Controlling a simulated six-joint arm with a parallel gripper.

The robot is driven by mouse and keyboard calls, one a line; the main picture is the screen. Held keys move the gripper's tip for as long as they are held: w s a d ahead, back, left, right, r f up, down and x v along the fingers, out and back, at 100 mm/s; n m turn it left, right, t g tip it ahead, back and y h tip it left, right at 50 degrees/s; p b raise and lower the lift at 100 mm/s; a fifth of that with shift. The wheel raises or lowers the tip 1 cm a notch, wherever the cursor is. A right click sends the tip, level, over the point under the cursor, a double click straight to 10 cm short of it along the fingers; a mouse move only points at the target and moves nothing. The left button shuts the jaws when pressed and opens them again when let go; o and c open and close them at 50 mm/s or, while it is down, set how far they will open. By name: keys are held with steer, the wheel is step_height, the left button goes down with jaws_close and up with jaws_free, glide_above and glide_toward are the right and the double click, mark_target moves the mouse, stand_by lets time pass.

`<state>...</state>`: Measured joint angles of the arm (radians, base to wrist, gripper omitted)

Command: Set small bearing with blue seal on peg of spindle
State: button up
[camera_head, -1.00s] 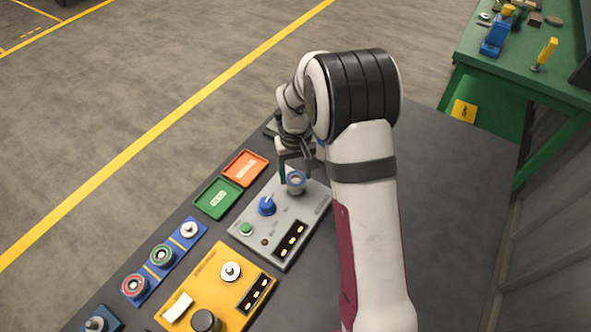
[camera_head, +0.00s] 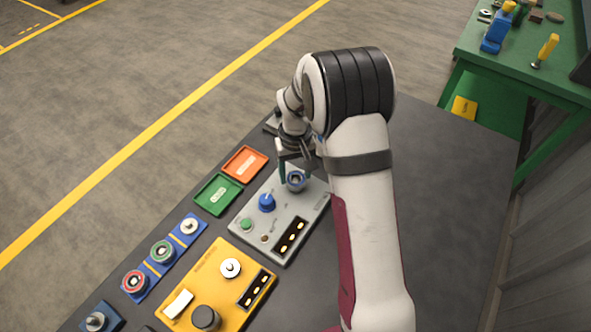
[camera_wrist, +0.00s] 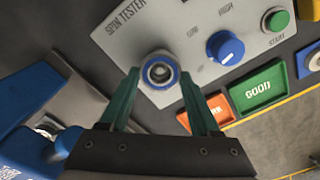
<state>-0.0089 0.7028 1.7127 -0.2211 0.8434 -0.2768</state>
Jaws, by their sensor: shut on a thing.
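The small bearing with blue seal (camera_head: 296,177) is at the spindle (camera_head: 295,188) of the grey spin tester (camera_head: 262,238). In the wrist view the bearing (camera_wrist: 159,73) shows as a blue ring with a metal centre, between the two green fingers. My gripper (camera_wrist: 160,78) is shut on it. In the head view my gripper (camera_head: 299,168) reaches down over the spindle. The bearing looks level and low on the spindle's top, with a dark centre. I cannot tell whether it is fully seated on the peg, which is mostly hidden.
The tester's blue knob (camera_head: 267,202) stands near the spindle. Green (camera_head: 208,204) and orange (camera_head: 236,171) trays lie left of the tester. A yellow box (camera_head: 205,275) and a blue rack (camera_head: 176,240) with several parts are nearer. The dark table is free at right.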

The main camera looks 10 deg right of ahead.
steer(key=shift+f, duration=0.3)
stand_by(0.5)
steer(key=o, duration=1.5)
steer(key=shift+o, duration=0.4)
steer(key=shift+r, duration=0.1)
step_height(320, 180, up, 8)
